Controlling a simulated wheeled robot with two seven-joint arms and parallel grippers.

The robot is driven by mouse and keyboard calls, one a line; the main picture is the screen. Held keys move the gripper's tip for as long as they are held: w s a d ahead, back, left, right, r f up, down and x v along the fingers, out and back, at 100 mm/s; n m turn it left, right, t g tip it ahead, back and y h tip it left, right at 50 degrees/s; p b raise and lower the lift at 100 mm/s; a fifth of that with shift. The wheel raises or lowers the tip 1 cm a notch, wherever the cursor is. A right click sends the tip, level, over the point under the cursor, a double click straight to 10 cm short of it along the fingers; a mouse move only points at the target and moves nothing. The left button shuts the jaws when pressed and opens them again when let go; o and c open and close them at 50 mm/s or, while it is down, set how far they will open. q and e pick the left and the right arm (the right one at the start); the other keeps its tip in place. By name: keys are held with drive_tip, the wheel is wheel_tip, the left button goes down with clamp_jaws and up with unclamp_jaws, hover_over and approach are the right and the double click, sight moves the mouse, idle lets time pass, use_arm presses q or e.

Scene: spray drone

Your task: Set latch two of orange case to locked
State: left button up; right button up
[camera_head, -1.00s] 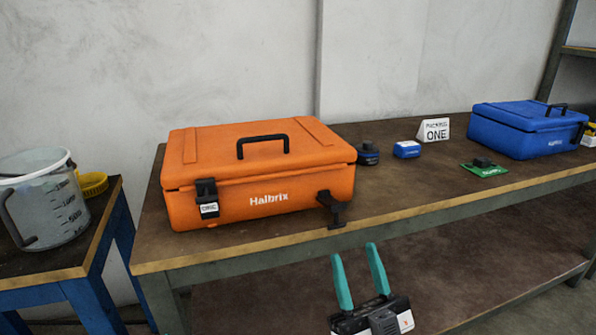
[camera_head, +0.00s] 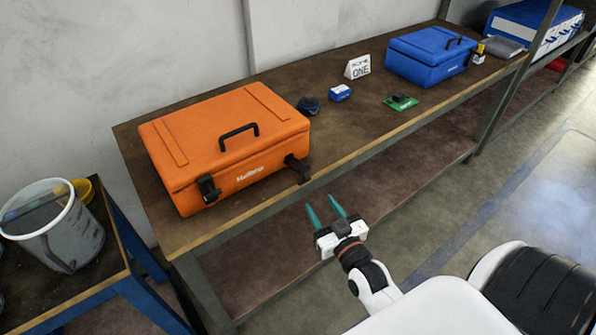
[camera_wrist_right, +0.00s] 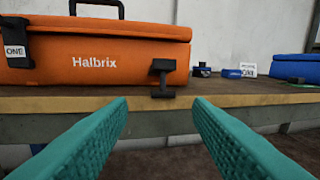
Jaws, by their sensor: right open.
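The orange case (camera_head: 225,138) sits shut-lidded on the workbench, its black handle on top. On its front, the left latch (camera_head: 208,189) lies against the case and carries a label reading ONE in the right wrist view (camera_wrist_right: 15,50). The right latch (camera_head: 298,168) sticks outward from the front, swung away from the case; it also shows in the right wrist view (camera_wrist_right: 162,77). My right gripper (camera_head: 324,207) is open and empty, in front of the bench edge and below the right latch, touching nothing. My left gripper is not in view.
The workbench (camera_head: 365,138) also holds a dark round item (camera_head: 308,105), a small blue box (camera_head: 340,93), a sign (camera_head: 358,67), a green board (camera_head: 400,102) and a blue case (camera_head: 430,57). A bucket (camera_head: 55,228) stands on a side table at left.

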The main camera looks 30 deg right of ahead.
sight(303, 179)
drive_tip(key=w, duration=0.3)
drive_tip(key=w+d, duration=0.1)
drive_tip(key=w, duration=0.7)
drive_tip(key=shift+d, duration=0.15)
drive_tip(key=shift+c, duration=0.3)
